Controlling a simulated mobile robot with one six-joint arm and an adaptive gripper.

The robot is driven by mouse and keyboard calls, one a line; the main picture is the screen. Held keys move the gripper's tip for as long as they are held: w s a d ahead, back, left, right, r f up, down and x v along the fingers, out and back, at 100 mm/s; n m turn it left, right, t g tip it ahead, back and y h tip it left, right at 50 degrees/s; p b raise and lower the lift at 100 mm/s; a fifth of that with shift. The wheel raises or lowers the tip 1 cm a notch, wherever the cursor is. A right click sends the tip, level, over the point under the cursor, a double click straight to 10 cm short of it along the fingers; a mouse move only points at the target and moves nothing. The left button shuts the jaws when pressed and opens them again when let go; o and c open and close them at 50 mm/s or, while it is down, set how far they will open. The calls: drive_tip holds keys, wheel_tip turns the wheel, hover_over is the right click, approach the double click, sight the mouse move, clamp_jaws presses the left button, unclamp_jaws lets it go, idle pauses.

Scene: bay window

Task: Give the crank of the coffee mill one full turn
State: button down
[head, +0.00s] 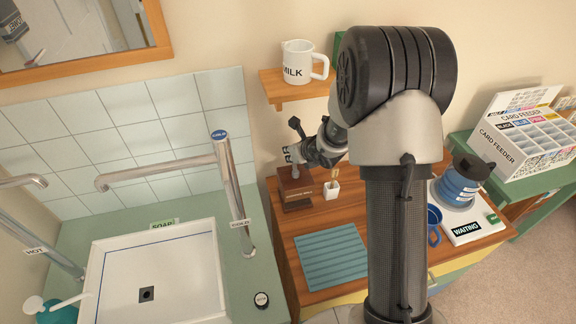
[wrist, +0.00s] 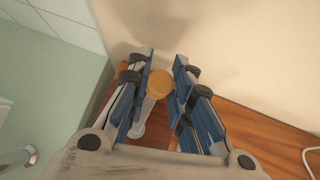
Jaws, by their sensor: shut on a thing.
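The coffee mill (head: 296,190) is a dark brown wooden box with a label on its front. It stands at the left back of the wooden cabinet top. My gripper (head: 297,160) is just above the mill in the head view. In the wrist view my gripper (wrist: 164,62) has its blue-padded fingers on both sides of the crank's round tan knob (wrist: 159,84) and is shut on it. The grey metal crank arm (wrist: 151,114) runs below the knob between the fingers. The fingers and wrist hide most of the crank in the head view.
A small white cup (head: 331,190) stands close to the right of the mill. A teal mat (head: 331,258) lies in front. A blue mug (head: 434,225) is to the right. A shelf (head: 297,91) with a milk jug (head: 298,63) is above. The sink tap (head: 235,200) stands left.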

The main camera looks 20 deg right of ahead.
idle(0.3)
drive_tip(key=shift+d+m+h, duration=0.3)
drive_tip(key=shift+m+h, duration=0.3)
drive_tip(key=shift+m, duration=0.2)
